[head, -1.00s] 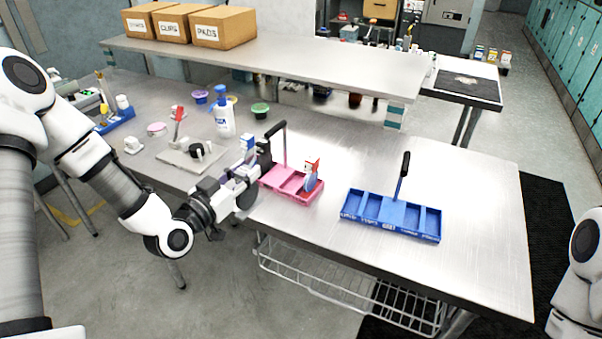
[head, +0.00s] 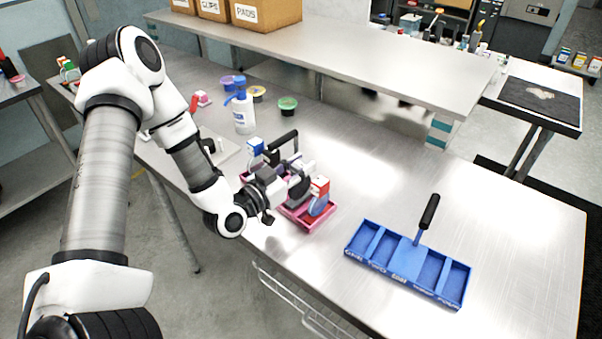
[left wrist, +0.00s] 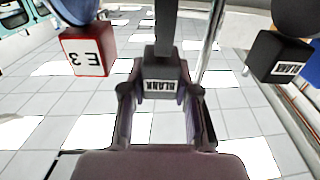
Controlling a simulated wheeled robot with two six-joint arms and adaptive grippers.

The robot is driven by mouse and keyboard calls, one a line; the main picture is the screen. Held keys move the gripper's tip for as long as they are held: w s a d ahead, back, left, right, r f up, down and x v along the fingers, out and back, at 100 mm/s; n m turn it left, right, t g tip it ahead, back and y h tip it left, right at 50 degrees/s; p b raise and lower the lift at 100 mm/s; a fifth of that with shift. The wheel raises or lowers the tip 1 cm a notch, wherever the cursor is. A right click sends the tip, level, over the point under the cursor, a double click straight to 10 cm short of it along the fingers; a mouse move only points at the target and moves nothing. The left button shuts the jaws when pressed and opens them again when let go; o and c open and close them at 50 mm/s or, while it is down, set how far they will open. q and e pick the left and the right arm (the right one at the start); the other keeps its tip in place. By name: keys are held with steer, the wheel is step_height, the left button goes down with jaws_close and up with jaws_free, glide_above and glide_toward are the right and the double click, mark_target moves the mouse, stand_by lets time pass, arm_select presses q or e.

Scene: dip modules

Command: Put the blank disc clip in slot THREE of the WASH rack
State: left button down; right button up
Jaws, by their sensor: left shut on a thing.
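My left gripper (head: 292,184) is shut on a dark grey clip marked BLANK, seen between its fingers in the left wrist view (left wrist: 160,82). In the head view the gripper is over the pink rack (head: 300,217). A grey disc (head: 299,190) shows at the gripper. I cannot tell if it touches the rack. A red-and-white clip with a blue disc (head: 319,196) stands in the rack's right end; its red block marked E3 (left wrist: 87,52) shows in the left wrist view. Another black block marked BLANK (left wrist: 282,57) is at right there. My right gripper is out of view.
A blue rack (head: 410,262) with several slots and an upright black handle stands to the right. A blue-and-white clip (head: 256,146) is behind the gripper. A pump bottle (head: 243,115) and small coloured tubs (head: 288,104) stand farther back. The right tabletop is clear.

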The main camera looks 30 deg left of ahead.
arm_select(q)
steer(key=shift+w+d+f, duration=0.1)
steer(key=shift+w+f, duration=0.15)
steer(key=shift+f, duration=0.7)
steer(key=shift+s+r, duration=0.2)
steer(key=shift+s, duration=0.1)
steer(key=shift+f, duration=0.2)
steer(key=c, duration=1.2)
jaws_free()
steer(key=shift+o, duration=0.2)
steer(key=shift+w, duration=0.2)
steer(key=shift+s+r, duration=0.1)
steer(key=shift+r, duration=0.1)
steer(key=s+a+p, duration=0.2)
steer(key=s, duration=1)
steer(key=shift+p, duration=0.35)
